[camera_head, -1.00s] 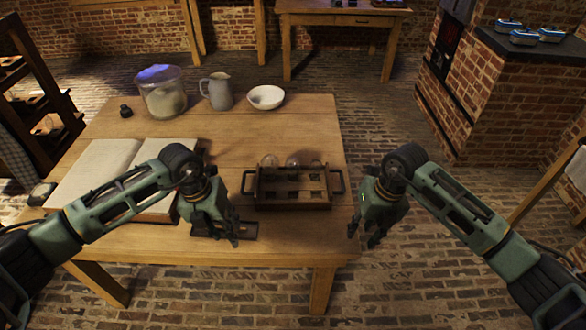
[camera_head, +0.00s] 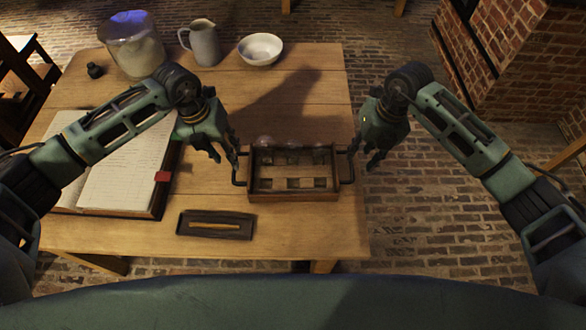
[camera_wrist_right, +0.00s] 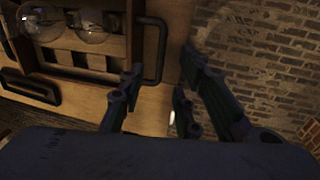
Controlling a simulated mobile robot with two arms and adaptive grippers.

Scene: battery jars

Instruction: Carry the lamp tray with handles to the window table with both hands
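The lamp tray (camera_head: 294,194) is a wooden box with a dark handle at each end and clear glass bulbs (camera_head: 290,145) along its far side. It rests on the wooden table. My left gripper (camera_head: 228,160) is open and empty beside the tray's left handle (camera_head: 240,170). My right gripper (camera_head: 366,163) is open and empty just right of the right handle (camera_head: 348,167). In the right wrist view, the right handle (camera_wrist_right: 160,50) lies ahead of my spread fingers (camera_wrist_right: 160,88), near the left one. The window table cannot be identified for certain here.
An open book (camera_head: 120,165) and a small dark tray with a pencil (camera_head: 215,225) lie left of the lamp tray. A glass jar (camera_head: 135,45), a jug (camera_head: 202,42) and a white bowl (camera_head: 260,48) stand at the back. A brick structure (camera_head: 520,60) stands at right.

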